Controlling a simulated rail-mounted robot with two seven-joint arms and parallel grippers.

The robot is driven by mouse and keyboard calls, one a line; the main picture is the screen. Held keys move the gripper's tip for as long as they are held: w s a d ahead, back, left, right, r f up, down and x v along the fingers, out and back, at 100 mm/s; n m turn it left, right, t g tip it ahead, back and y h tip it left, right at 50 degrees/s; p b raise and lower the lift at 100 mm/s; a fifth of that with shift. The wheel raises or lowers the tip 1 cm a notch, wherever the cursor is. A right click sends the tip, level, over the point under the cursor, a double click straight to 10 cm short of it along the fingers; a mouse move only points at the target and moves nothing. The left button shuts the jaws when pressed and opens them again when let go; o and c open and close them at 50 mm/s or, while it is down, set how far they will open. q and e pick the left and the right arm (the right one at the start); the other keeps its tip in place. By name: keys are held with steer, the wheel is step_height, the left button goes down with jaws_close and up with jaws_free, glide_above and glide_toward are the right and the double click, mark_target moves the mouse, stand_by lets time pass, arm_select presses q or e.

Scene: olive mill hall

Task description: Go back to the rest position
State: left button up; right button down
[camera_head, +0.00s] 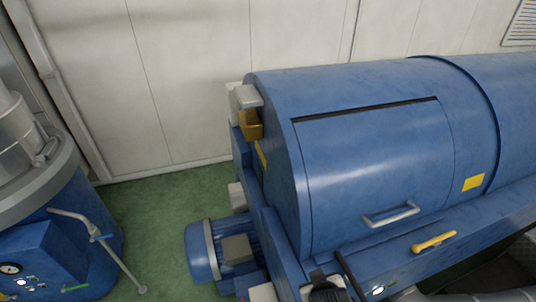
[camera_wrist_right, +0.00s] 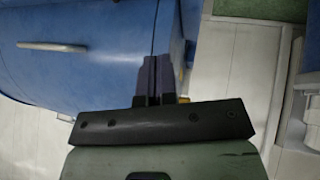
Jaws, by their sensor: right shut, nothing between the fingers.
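My right gripper shows in the right wrist view (camera_wrist_right: 153,80). Its two dark fingers lie together, with nothing between them. Beyond the fingers is the blue machine (camera_wrist_right: 105,22), with a pale bar handle (camera_wrist_right: 50,46) to the left of the fingertips. I cannot tell how far the fingers are from its surface. In the head view, I see the large blue drum machine (camera_head: 385,90) with its lid (camera_head: 380,160) closed. I cannot make out either gripper for certain in the head view, and my left gripper is in neither view.
The lid has a grey handle (camera_head: 391,214), and a yellow handle (camera_head: 434,242) sits below it. A blue motor (camera_head: 203,252) juts out at the machine's lower left. A blue and steel unit (camera_head: 75,235) stands at the left. Green floor (camera_head: 150,215) lies open between them.

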steer(key=s+d+f+m+g, duration=0.1)
steer(key=s+d+f, duration=0.3)
steer(key=s, duration=0.9)
steer(key=s+d+f+g+y, duration=0.1)
steer(key=s+d+f+g, duration=0.2)
steer(key=s, duration=1)
steer(key=shift+s+d+f+m, duration=0.15)
steer(key=shift+d+f+m, duration=0.25)
steer(key=shift+d+f, duration=1.25)
steer(key=shift+a+f, duration=0.6)
